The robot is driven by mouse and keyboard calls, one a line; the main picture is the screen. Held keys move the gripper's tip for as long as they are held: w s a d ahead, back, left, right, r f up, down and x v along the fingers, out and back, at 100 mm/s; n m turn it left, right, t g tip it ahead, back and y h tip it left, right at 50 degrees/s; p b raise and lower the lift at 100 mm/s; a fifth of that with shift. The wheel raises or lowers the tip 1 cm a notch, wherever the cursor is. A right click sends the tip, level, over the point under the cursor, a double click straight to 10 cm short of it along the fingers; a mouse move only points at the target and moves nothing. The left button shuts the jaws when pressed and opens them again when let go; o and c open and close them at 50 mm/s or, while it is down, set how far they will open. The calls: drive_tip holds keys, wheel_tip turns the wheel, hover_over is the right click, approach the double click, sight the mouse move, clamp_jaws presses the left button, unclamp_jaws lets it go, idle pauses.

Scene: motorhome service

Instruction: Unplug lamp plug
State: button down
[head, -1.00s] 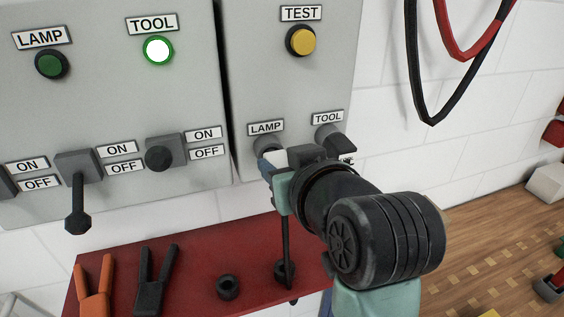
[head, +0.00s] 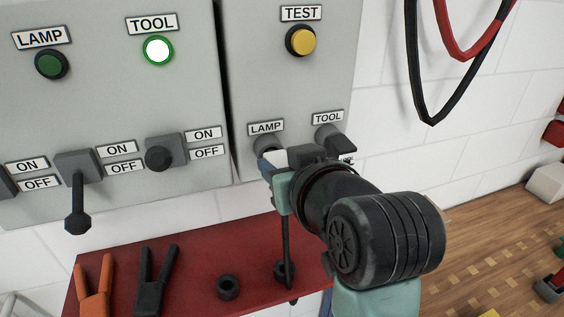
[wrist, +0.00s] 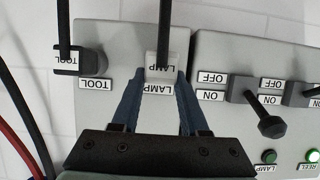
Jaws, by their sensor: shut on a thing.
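The white lamp plug (head: 275,158) is between the blue fingers of my gripper (head: 266,165), right in front of the grey socket (head: 266,143) under the LAMP label. In the wrist view, my gripper (wrist: 157,100) is shut on the plug (wrist: 163,68), one finger on each side. A dark cord (wrist: 164,25) runs from the plug. My gripper and the plug partly hide the socket, so I cannot tell how deep the plug sits. The dark tool plug (head: 341,147) is at the TOOL socket, just right of my gripper.
The left panel (head: 110,120) has a dark LAMP light (head: 51,64), a lit green TOOL light (head: 158,50) and switches with levers. A yellow TEST button (head: 301,40) is above the sockets. A red shelf (head: 190,260) with pliers lies below. Cables hang at right.

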idle(0.4)
drive_tip(key=s, duration=0.2)
drive_tip(key=s+d, duration=0.1)
drive_tip(key=s, duration=0.1)
drive_tip(key=shift+d, duration=0.1)
idle(0.5)
